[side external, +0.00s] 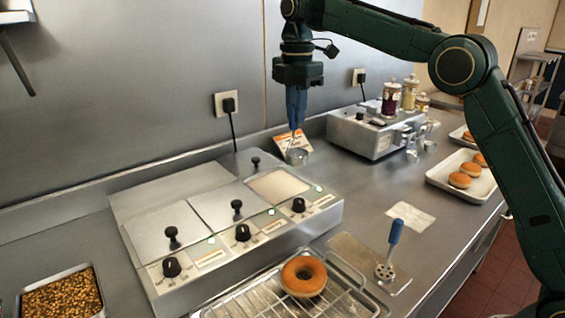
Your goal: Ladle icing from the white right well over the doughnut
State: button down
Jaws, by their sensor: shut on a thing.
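My gripper (297,86) is shut on the blue handle of a ladle (297,156) and holds it upright, bowl down. The steel bowl hangs above the back of the warmer, near the right well (278,186). The right well is open and shows a pale, off-white surface. I cannot tell whether the bowl contains icing. The doughnut (303,276), a brown ring with no visible icing on top, lies on a wire rack (262,300) in front of the warmer.
The warmer's other two wells have lids (172,236) with black knobs. A blue-handled perforated tool (385,268) stands on a metal plate right of the rack. A nut tray (62,296) is front left. A steel appliance (370,134) and a doughnut tray (455,188) are at right.

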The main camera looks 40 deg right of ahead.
jog(key=w+f, duration=0.1)
jog(key=w, duration=0.1)
jog(key=w+a+f, duration=0.1)
jog(key=w+f, duration=0.1)
jog(key=shift+w+f, duration=0.15)
jog(key=shift+f, duration=0.1)
notch_tip(320, 180, down, 10)
dwell(1.8)
jog(key=shift+r, duration=0.25)
dwell(1.0)
notch_tip(320, 180, up, 8)
jog(key=shift+f, duration=0.2)
dwell(1.7)
jog(key=shift+r, duration=0.1)
dwell(0.8)
